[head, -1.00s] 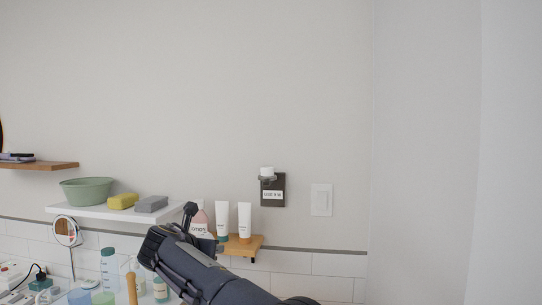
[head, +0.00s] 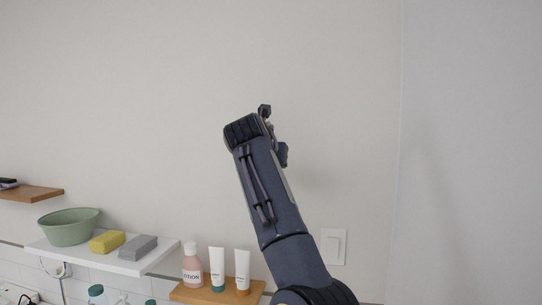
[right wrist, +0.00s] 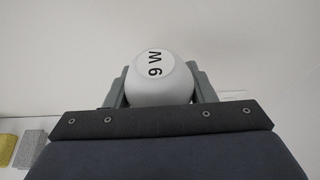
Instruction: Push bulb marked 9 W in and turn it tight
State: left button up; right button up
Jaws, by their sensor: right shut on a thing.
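The bulb (right wrist: 160,84) is white and rounded, with "9 W" in dark print on its end, in the right wrist view. My right gripper (right wrist: 160,72) is shut on it, one grey finger on each side. In the head view my right gripper (head: 265,113) is raised in front of the bare wall, at the top of my arm. The bulb cannot be made out there. The dark wall fitting with a label, seen in the earlier head frame, is hidden now, apparently behind my arm. My left gripper is not in view.
A light switch (head: 333,246) is on the wall right of my arm. A white shelf (head: 125,266) holds a green bowl (head: 68,227) and two blocks. The upper wall is clear.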

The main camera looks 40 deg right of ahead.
jog(key=shift+a, duration=0.15)
jog(key=shift+f, duration=2.9)
jog(key=shift+s+a, duration=0.1)
jog(key=shift+s, duration=0.05)
jog(key=shift+f+b, duration=1.25)
jog(key=shift+f, duration=0.7)
